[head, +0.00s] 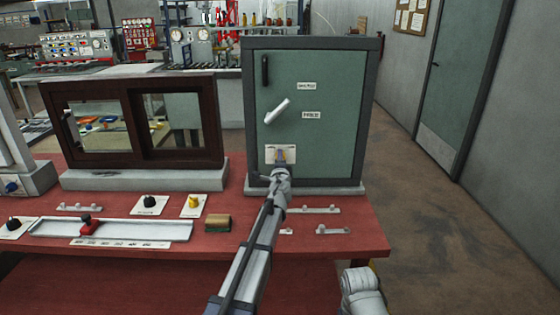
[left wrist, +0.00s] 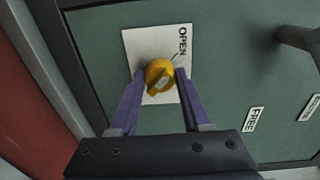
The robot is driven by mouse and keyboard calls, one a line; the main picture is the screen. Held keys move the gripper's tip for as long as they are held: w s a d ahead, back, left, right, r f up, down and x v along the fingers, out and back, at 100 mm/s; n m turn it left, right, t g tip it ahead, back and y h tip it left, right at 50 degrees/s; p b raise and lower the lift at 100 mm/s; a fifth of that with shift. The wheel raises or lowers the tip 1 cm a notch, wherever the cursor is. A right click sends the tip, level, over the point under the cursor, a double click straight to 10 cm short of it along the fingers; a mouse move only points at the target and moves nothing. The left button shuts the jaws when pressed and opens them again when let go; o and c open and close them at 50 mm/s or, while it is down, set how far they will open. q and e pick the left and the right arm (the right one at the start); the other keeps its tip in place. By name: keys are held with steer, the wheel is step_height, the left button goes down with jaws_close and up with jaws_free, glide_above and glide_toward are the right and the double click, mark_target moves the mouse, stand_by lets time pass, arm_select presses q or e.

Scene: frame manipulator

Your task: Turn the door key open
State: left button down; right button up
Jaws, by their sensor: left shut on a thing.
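The yellow door key (left wrist: 160,77) sits on a white plate (left wrist: 139,42) marked OPEN on the green door (head: 334,150). In the left wrist view the key's raised grip is slanted, and the plate looks rotated. My left gripper (left wrist: 160,84) has its purple fingers on both sides of the key and is shut on it. In the head view the left gripper (head: 281,163) reaches the plate low on the door and mostly hides the key. Part of my right arm shows at the bottom right, but its gripper is not in view.
A white lever handle (head: 277,111) is tilted on the door above the plate, and a dark handle (head: 265,70) is higher up. A brown sliding-window frame (head: 133,123) stands to the left. Switches and a slider track (head: 112,229) lie on the red table (head: 354,199).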

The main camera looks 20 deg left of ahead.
stand_by(0.5)
arm_select(q)
steer(key=shift+c, duration=1.8)
jaws_free()
steer(key=v, duration=0.7)
steer(key=shift+s, duration=0.4)
steer(key=shift+d, duration=0.1)
steer(key=s+d+f+n+g+h+p, duration=0.1)
steer(key=s+d+f+g, duration=0.4)
steer(key=s, duration=0.8)
steer(key=s+d+f+n+g+h+p, duration=0.1)
steer(key=s+d+f+n+g+p, duration=0.2)
steer(key=s, duration=1.1)
steer(key=s+d+f+n+g+h+p, duration=0.1)
steer(key=s+d+f+n+g, duration=0.6)
steer(key=s, duration=0.6)
steer(key=d+g, duration=0.2)
steer(key=d, duration=0.1)
steer(key=shift+s+f+h+p, duration=0.25)
steer(key=shift+s+h+p, duration=0.05)
steer(key=shift+s+p, duration=0.1)
